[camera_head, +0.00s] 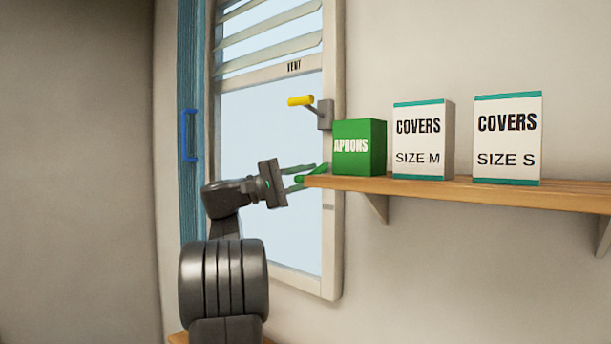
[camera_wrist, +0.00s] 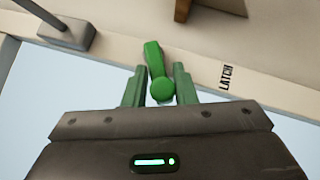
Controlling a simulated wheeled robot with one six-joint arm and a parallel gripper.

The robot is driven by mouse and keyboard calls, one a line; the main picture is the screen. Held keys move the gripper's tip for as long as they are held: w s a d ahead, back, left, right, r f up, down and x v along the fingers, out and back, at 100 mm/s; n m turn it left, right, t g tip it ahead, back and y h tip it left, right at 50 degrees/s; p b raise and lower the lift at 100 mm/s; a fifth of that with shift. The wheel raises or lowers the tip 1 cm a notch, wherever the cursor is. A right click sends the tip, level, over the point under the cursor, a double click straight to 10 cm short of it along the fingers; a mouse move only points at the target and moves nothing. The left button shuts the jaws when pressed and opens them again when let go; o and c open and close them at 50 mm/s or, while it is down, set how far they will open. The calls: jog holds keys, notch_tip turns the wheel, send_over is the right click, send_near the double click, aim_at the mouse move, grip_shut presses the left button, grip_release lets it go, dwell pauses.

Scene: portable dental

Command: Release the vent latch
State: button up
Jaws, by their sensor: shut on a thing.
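The green latch lever (camera_wrist: 153,58) with its round knob (camera_wrist: 162,89) lies between the fingers of my gripper (camera_wrist: 160,88) in the wrist view. My gripper is shut on it. The word LATCH is printed on the pale window frame (camera_wrist: 265,85) beside the lever. In the head view my gripper (camera_head: 298,178) reaches to the frame's right side, by the shelf's left end, with a bit of the green latch lever (camera_head: 312,176) at its tips. The vent (camera_head: 270,35) is a set of tilted slats at the top of the window, above the word VENT.
A yellow-handled crank (camera_head: 300,100) on a grey bracket (camera_head: 325,114) sits above my gripper. A wooden shelf (camera_head: 460,192) to the right holds a green aprons box (camera_head: 360,160) and two white covers boxes (camera_head: 422,150) (camera_head: 507,145). A blue handle (camera_head: 189,135) stands at left.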

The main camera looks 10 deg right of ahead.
jog(key=shift+d+f, duration=0.1)
jog(key=shift+f, duration=0.15)
jog(key=o, duration=0.8)
jog(key=shift+s, duration=0.1)
jog(key=shift+o, duration=0.3)
jog(key=shift+s+d+r, duration=0.1)
jog(key=shift+d+r, duration=0.05)
jog(key=shift+d, duration=0.05)
jog(key=b+v, duration=0.1)
jog(key=v, duration=1.3)
jog(key=shift+d, duration=0.15)
jog(key=p+x, duration=0.1)
jog(key=x, duration=1.2)
jog(key=shift+d+r, duration=0.15)
jog(key=shift+d, duration=0.05)
